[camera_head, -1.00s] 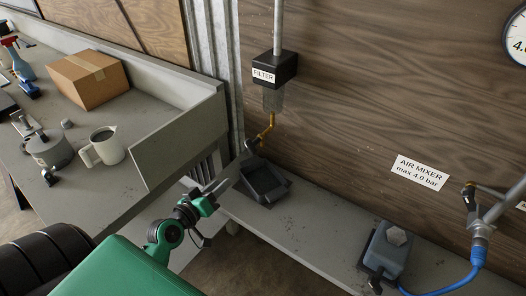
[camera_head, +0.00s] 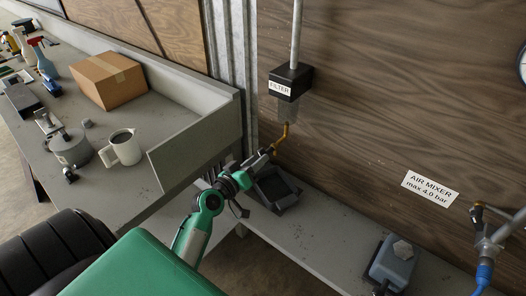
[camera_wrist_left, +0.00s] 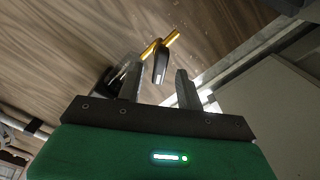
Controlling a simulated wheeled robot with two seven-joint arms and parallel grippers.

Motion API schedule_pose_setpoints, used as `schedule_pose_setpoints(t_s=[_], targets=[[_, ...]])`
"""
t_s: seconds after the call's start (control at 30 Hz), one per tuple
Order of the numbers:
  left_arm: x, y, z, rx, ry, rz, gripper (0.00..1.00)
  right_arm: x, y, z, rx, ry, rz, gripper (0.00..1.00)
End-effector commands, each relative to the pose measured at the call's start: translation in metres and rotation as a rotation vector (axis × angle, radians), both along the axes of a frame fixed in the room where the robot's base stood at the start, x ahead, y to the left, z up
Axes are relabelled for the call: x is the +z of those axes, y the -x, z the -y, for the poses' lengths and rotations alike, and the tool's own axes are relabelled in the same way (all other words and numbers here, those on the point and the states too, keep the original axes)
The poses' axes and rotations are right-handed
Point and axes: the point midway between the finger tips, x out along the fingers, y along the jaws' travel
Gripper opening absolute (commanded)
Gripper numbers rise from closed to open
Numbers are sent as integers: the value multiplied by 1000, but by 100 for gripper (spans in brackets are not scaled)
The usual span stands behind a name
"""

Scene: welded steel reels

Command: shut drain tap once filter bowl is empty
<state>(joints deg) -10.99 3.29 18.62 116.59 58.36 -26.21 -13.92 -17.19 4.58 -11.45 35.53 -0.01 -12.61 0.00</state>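The filter (camera_head: 289,83) is a black block on a grey pipe, with a translucent bowl (camera_head: 290,110) below it. I cannot tell whether liquid is in the bowl. The brass drain tap (camera_head: 281,138) bends down under the bowl. In the left wrist view the brass tube (camera_wrist_left: 171,38) carries a dark lever (camera_wrist_left: 160,63). My left gripper (camera_head: 264,157) is close to the tap's lower end. In the left wrist view its fingers (camera_wrist_left: 158,88) are apart, and the lever shows between and beyond their tips. Contact is not visible. My right gripper is not in view.
A dark tray (camera_head: 276,187) sits on the low grey shelf (camera_head: 325,235) under the tap. A workbench at left holds a cardboard box (camera_head: 108,80), a white jug (camera_head: 122,148) and a metal pot (camera_head: 70,148). A blue-grey device (camera_head: 393,262) stands at right.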

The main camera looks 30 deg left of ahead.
Motion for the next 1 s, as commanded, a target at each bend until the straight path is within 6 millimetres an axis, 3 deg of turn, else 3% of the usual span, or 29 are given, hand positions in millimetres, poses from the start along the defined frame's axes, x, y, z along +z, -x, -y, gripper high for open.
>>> schedule_pose_setpoints(t_s=[0.23,0.63,0.83,1.0], targets=[[1,-29,2,0,0,0,36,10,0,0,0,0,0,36],[0,-35,3,-1,0,-1,36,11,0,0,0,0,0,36],[0,-35,3,-1,-1,-1,0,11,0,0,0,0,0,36],[0,-35,3,-1,8,-1,0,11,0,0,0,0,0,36]])
